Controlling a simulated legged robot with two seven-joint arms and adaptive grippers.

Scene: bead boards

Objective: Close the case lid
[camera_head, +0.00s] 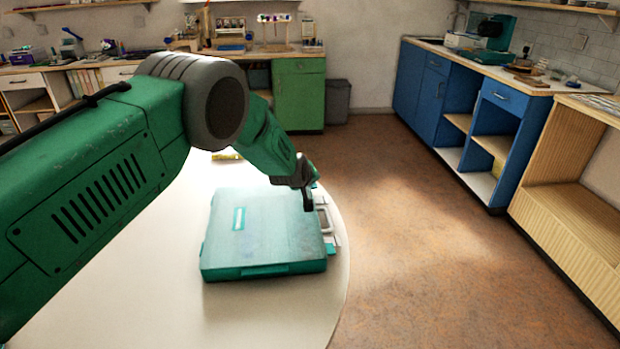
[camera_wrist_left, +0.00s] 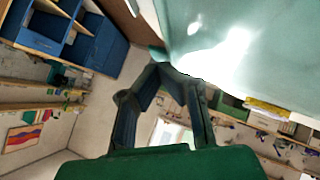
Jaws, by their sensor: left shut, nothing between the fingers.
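The teal case (camera_head: 262,235) lies on the pale round table (camera_head: 180,290). Its lid (camera_head: 265,220) lies flat over the base, with a small light label near its left side; I cannot tell whether it is fully seated. My left gripper (camera_head: 308,207) is shut and empty, pointing down at the lid's right edge. Whether it touches the lid is not clear. In the left wrist view the shut fingers (camera_wrist_left: 162,68) are beside the broad teal lid surface (camera_wrist_left: 245,40), which has a bright glare. My right gripper is not in view.
Small flat items, including a grey-framed piece (camera_head: 324,220), lie just right of the case near the table edge. A yellow item (camera_head: 227,155) lies behind the case. My left arm covers the table's left part. Blue cabinets (camera_head: 450,105) stand beyond open floor.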

